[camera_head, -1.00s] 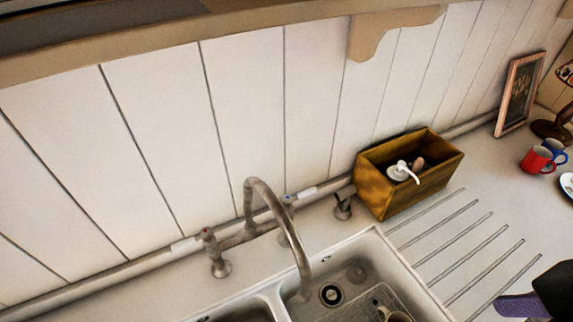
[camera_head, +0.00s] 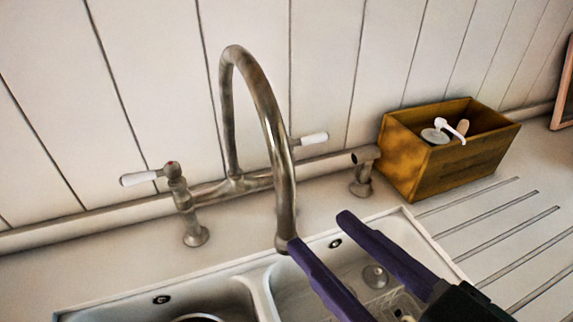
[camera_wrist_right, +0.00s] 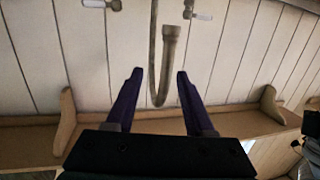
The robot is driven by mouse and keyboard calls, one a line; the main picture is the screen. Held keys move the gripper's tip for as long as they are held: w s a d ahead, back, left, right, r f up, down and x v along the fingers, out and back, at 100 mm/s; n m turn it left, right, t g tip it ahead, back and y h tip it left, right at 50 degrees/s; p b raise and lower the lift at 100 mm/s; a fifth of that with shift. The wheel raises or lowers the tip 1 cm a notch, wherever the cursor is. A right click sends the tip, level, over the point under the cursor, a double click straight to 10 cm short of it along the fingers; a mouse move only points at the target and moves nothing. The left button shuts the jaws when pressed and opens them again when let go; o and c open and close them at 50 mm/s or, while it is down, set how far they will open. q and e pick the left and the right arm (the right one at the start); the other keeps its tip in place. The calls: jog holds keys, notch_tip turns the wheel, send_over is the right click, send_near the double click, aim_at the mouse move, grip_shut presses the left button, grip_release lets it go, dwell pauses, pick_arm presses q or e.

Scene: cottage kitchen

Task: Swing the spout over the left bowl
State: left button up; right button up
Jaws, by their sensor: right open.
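The curved metal spout (camera_head: 268,110) rises from the tap bridge and arches down. Its outlet appears near the back of the sink, at the left part of the right bowl (camera_head: 330,250) by the divider. The left bowl (camera_head: 233,290) is partly cut off by the frame's bottom edge. My right gripper (camera_head: 318,229) is open, its purple fingers just right of the spout's outlet; I cannot tell if the left finger touches it. In the right wrist view the spout (camera_wrist_right: 172,45) shows inverted, between the open fingers (camera_wrist_right: 159,75). My left gripper is not in view.
White-levered tap handles (camera_head: 176,190) stand either side of the spout. A small metal fitting (camera_head: 362,175) and a wooden box (camera_head: 450,150) with a white pump dispenser stand to the right. The grooved drainboard (camera_head: 500,225) is clear. Panelled wall is close behind.

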jog(key=shift+s+a+f+n+y+b, duration=0.1)
jog(key=shift+s+f+n+y+b, duration=0.05)
jog(key=shift+s+f+y+b, duration=0.15)
jog(key=shift+s+a+f+n+y+b, duration=0.1)
jog(key=shift+f+n+y+b, duration=0.05)
jog(key=shift+f+y, duration=0.2)
jog(key=shift+w+a+r, duration=0.1)
jog(key=shift+w+a, duration=0.05)
jog(key=shift+w, duration=0.05)
jog(key=p+x, duration=0.1)
jog(key=x, duration=0.8)
jog(key=shift+w+r, duration=0.15)
jog(key=shift+r, duration=0.1)
grip_shut()
dwell(0.4)
